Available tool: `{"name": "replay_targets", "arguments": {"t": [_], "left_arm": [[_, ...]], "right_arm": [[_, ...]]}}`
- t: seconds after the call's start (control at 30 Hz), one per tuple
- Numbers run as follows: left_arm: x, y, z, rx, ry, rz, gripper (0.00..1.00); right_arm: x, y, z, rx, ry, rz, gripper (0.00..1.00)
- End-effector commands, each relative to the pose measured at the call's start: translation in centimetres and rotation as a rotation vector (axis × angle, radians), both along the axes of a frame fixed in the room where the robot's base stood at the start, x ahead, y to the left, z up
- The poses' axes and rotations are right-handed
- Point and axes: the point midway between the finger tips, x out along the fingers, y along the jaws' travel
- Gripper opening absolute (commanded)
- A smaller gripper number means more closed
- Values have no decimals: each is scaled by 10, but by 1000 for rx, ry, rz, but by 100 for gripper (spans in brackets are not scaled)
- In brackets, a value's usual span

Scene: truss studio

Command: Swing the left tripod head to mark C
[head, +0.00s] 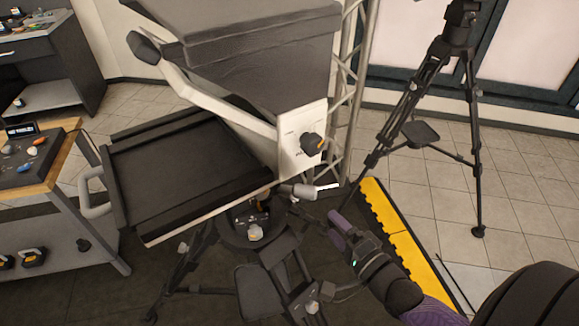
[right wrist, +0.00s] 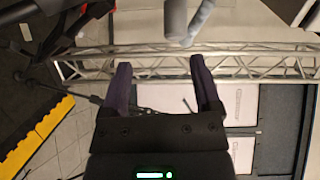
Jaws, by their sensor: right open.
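The left tripod head (head: 249,232) sits under a large prompter (head: 250,60) with a dark hood and a flat screen tray. A short grey pan handle (head: 297,190) with a white tip sticks out to the right from below the prompter. My right gripper (head: 338,222) is open and empty, a little below and right of the handle tip, apart from it. In the right wrist view, a grey rod (right wrist: 176,18), apparently the handle, lies beyond the open fingertips (right wrist: 160,72). Mark C cannot be made out. My left gripper is not in view.
A second tripod (head: 440,80) stands at the back right. A metal truss (head: 348,90) rises behind the prompter. A yellow-edged mat (head: 405,245) lies on the floor. A cart (head: 60,215) with small items stands at the left. Tiled floor at right is mostly clear.

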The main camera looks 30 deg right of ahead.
Motion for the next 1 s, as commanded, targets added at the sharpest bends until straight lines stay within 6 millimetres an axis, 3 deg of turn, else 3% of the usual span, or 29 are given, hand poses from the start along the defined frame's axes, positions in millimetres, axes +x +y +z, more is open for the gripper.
{"name": "replay_targets", "arguments": {"t": [0.03, 0.1, 0.5, 0.87, 0.9, 1.0], "left_arm": [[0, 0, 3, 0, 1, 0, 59], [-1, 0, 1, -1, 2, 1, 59], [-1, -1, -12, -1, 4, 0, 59], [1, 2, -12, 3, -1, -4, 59], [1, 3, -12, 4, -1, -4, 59], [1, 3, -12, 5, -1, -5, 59]], "right_arm": [[3, 1, 13, 42, -27, 7, 80], [10, 3, 18, 71, -46, 10, 80], [90, 11, 15, 69, -41, 9, 80], [101, 12, 15, 67, -39, 9, 80], [101, 12, 15, 67, -39, 9, 78], [101, 12, 15, 67, -39, 9, 57]]}}
